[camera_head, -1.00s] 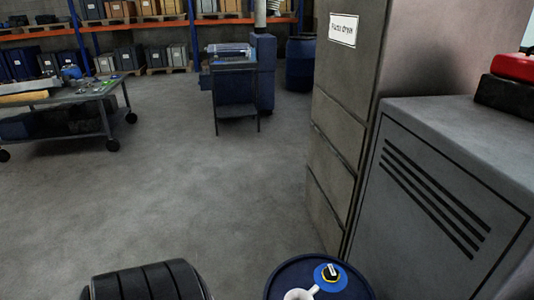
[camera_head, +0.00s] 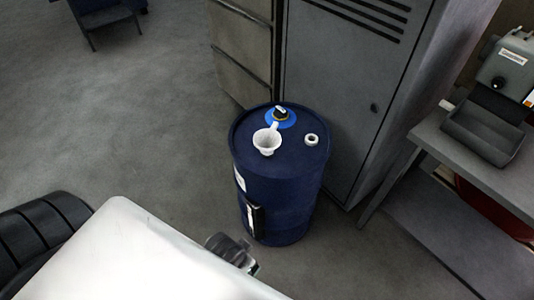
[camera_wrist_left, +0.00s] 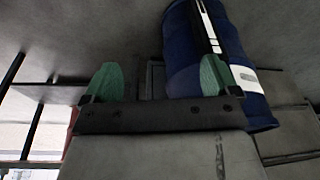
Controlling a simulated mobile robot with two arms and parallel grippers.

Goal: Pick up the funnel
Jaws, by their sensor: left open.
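The white funnel (camera_head: 266,142) rests on the top of a blue drum (camera_head: 290,195), left of the middle of the lid. My left gripper (camera_head: 232,250) shows dark at the end of my white arm, low and in front of the drum, below the level of the funnel. In the left wrist view, its two green fingers (camera_wrist_left: 160,80) stand wide apart with nothing between them. The drum's side (camera_wrist_left: 185,45) shows beyond the fingers there; the funnel is not visible in that view. My right gripper is out of view.
A blue disc with a black cap (camera_head: 281,115) and a white ring (camera_head: 312,140) are also on the drum lid. A grey cabinet (camera_head: 350,100) stands close behind the drum. A bench with a grey machine (camera_head: 490,125) is at right.

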